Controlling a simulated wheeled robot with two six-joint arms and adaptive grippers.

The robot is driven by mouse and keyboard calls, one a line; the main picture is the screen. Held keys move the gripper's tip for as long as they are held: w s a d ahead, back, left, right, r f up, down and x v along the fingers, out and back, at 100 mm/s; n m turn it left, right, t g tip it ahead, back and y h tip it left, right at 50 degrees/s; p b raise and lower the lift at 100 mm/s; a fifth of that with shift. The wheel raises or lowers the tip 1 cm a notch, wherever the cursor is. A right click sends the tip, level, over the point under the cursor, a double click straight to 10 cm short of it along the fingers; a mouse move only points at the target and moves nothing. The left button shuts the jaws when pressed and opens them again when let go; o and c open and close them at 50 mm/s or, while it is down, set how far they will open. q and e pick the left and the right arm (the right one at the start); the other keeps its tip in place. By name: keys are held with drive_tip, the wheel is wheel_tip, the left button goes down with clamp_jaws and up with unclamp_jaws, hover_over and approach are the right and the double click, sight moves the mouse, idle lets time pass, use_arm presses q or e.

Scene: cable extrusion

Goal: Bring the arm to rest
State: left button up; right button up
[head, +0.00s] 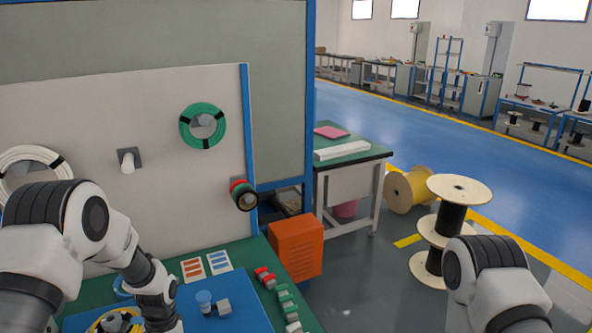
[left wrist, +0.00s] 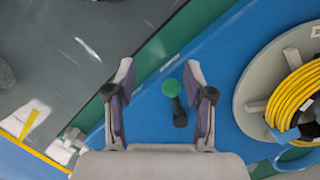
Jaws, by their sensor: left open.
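My left arm (head: 135,250) comes in from the left in the head view and bends down over the workbench (head: 305,312). Its gripper is largely cut off by the bottom edge there. In the left wrist view my left gripper (left wrist: 158,75) is open, its two fingers well apart. A small green-topped piece with a dark base (left wrist: 172,88) lies beyond the gripper, close to the right finger in the picture; nothing is visibly held. My right arm (head: 495,280) shows at the lower right of the head view, over the floor; its gripper is out of frame.
A yellow cable coil (left wrist: 296,92) lies to the right in the left wrist view. A blue mat (head: 250,314), red blocks (head: 265,277) and green blocks (head: 286,301) are on the bench. An orange box (head: 295,250) and large spools (head: 453,220) stand beyond. A pegged board (head: 150,200) rises behind.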

use_arm(q)
drive_tip(key=s+d+f+n+g+b, duration=0.1)
drive_tip(key=s+f+b, duration=0.2)
drive_tip(key=s+f, duration=0.6)
drive_tip(key=s+d+f+g+b, duration=0.1)
drive_tip(key=s+d+f+b, duration=0.1)
drive_tip(key=s+f, duration=0.7)
drive_tip(key=s+r+n+t, duration=0.2)
drive_tip(key=s+n+t, duration=0.1)
drive_tip(key=s, duration=0.6)
drive_tip(key=shift+s+d+r+t+b, duration=0.2)
drive_tip(key=shift+s+r+t+b, duration=0.1)
drive_tip(key=shift+s+r+b, duration=0.1)
drive_tip(key=shift+w, duration=0.1)
